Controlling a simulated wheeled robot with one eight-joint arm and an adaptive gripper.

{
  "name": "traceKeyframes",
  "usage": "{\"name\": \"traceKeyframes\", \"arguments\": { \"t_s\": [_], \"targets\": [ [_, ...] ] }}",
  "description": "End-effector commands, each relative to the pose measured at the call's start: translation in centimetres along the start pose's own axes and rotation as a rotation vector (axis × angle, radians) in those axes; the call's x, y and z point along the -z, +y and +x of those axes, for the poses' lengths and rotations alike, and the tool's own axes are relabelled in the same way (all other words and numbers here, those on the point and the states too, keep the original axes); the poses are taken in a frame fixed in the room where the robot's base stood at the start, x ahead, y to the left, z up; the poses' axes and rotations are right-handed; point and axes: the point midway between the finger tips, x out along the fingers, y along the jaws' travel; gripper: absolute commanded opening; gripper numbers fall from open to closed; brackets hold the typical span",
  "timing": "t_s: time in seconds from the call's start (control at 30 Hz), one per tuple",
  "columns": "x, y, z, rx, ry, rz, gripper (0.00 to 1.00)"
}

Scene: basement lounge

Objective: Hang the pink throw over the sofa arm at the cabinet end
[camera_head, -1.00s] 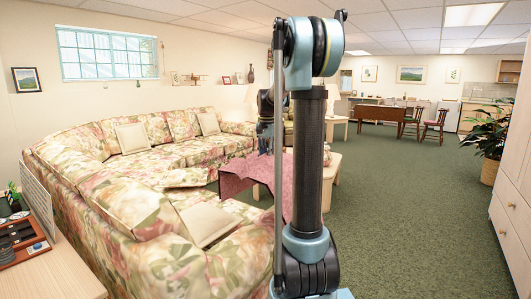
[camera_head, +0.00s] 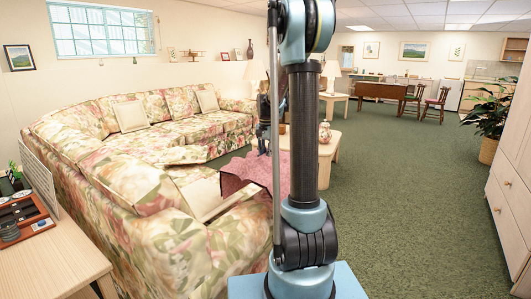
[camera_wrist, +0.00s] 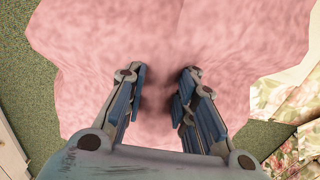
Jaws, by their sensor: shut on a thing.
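The pink throw (camera_head: 240,170) hangs from my gripper (camera_head: 263,138) beyond the near part of the floral sofa, in the head view. My column hides part of it. In the wrist view the throw (camera_wrist: 160,25) spreads wide beneath my gripper (camera_wrist: 160,90), whose two fingers are pinched on its bunched cloth, with a gap between them. The floral sofa (camera_head: 165,215) is L-shaped. Its near arm (camera_head: 235,245) is bare, on the side toward the white cabinet (camera_head: 508,185). Floral upholstery (camera_wrist: 290,130) also shows at the right of the wrist view.
A wooden coffee table (camera_head: 328,152) with a vase (camera_head: 325,132) stands just beyond the throw, partly behind my column. A wooden desk (camera_head: 55,262) is at the lower left. Green carpet (camera_head: 410,220) is clear between sofa and cabinet.

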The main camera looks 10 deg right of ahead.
Motion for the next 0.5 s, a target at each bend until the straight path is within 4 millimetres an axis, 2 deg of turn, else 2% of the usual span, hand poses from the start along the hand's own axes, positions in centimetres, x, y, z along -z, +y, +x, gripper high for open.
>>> {"name": "traceKeyframes", "arguments": {
  "t_s": [0.5],
  "targets": [
    [-0.1, 0.0, 5.9, 0.0, 0.0, -0.001, 0.0]
  ]
}}
